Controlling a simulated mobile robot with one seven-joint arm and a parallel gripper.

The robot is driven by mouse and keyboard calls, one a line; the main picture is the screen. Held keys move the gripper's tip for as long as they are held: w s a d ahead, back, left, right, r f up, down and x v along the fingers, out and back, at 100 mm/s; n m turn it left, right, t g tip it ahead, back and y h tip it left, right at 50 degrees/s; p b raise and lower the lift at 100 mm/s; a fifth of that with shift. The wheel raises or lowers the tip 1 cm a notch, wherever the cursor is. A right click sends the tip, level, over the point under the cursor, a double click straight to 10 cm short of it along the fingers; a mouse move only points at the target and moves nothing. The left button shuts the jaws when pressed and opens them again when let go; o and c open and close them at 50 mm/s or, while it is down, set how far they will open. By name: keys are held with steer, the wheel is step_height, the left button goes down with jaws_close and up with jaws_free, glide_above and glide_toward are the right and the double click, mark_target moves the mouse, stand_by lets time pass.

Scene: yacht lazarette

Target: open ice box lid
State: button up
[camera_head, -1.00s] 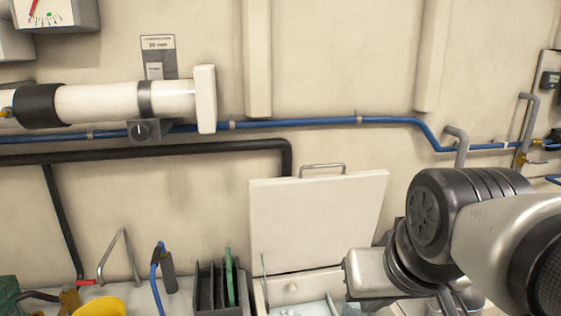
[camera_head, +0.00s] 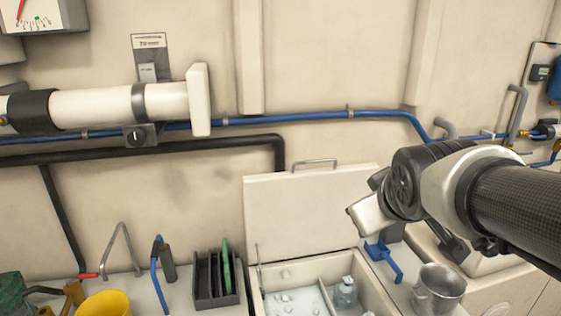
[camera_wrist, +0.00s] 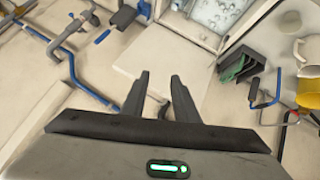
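The ice box lid (camera_head: 300,215) is a cream panel standing raised against the back wall, with a metal bar handle (camera_head: 316,163) on its upper edge. Below it the ice box (camera_head: 262,294) is open, showing ice and a clear bottle (camera_head: 345,292). In the wrist view the lid (camera_wrist: 152,58) lies beyond the fingers, and part of the open box (camera_wrist: 228,38) shows at the top. My gripper (camera_wrist: 160,76) is open, its two dark fingers apart with nothing held. In the head view my wrist is right of the lid; the fingertips cannot be made out there.
A dark slotted rack (camera_head: 217,282) stands left of the box, with a yellow container (camera_head: 104,304) farther left. A blue scoop (camera_head: 384,258) and a metal mug (camera_head: 438,288) sit to the right. A blue pipe (camera_head: 290,117) runs along the wall above.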

steer(key=w+d+f+n+t+b, duration=0.1)
steer(key=w+f+n+t+b, duration=0.15)
steer(key=w, duration=0.35)
steer(key=w+f+n+t+b, duration=0.1)
steer(key=w+f+n+b, duration=0.1)
steer(key=w+n+b, duration=0.3)
steer(key=n+t+y+b, duration=0.3)
steer(key=n+t+y, duration=0.15)
steer(key=n, duration=0.35)
glide_toward(313, 162)
steer(key=shift+g, duration=0.3)
steer(key=x, duration=1)
steer(key=shift+w+r, duration=0.25)
steer(key=shift+w, duration=0.1)
jaws_close()
